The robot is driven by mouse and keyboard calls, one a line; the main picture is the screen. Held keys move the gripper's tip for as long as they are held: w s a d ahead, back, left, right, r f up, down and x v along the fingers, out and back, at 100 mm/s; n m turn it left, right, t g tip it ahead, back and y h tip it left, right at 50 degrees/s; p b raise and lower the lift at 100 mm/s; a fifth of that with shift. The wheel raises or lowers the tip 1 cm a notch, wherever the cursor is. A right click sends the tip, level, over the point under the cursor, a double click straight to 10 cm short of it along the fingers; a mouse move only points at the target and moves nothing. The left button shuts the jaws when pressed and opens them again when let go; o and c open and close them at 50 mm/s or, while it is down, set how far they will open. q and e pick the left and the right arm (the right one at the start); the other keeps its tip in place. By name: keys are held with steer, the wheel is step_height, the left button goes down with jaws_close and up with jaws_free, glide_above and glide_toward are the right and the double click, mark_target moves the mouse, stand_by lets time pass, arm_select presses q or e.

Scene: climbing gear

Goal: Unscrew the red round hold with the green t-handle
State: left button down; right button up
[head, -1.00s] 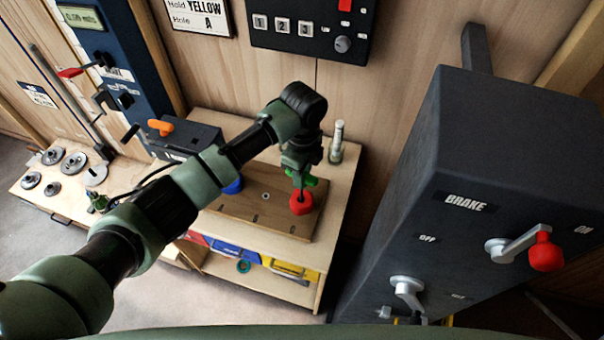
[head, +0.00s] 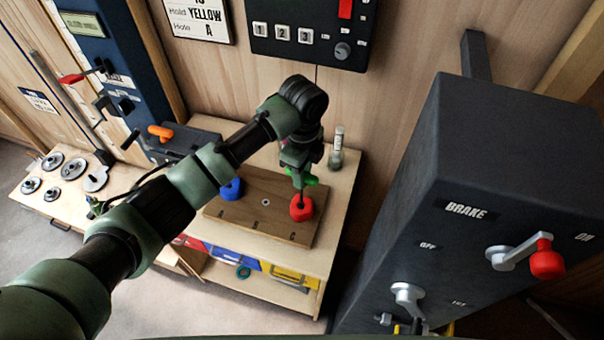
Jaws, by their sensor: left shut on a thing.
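The red round hold (head: 301,209) sits on the right part of the brown wooden board (head: 262,218), which lies on the light wood bench. My left gripper (head: 300,178) points down right above the hold. It is shut on the green t-handle (head: 311,180), whose green bar shows at both sides of the fingers. The tool's thin dark shaft runs down to the top of the red hold. Whether its tip is seated in the bolt is too small to tell. My right gripper is not in view.
A blue hold (head: 231,189) is on the same board, left of the red one. A small bottle (head: 337,148) stands behind. Blue and yellow bins (head: 235,257) are under the bench. A large dark brake box (head: 450,180) with a red-knobbed lever (head: 546,262) stands close on the right.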

arm_select(q)
steer(key=m, duration=0.5)
steer(key=shift+r+m, duration=0.1)
steer(key=shift+m, duration=0.3)
steer(key=m, duration=0.5)
steer(key=shift+s, duration=0.1)
steer(key=m+b, duration=0.1)
steer(key=m, duration=0.4)
steer(key=shift+a, duration=0.1)
steer(key=m, duration=0.5)
steer(key=shift+m+b, duration=0.35)
steer(key=shift+m, duration=0.05)
steer(key=c, duration=2.2)
jaws_free()
steer(key=shift+f, duration=0.6)
steer(key=shift+f+b, duration=0.15)
steer(key=shift+b, duration=0.2)
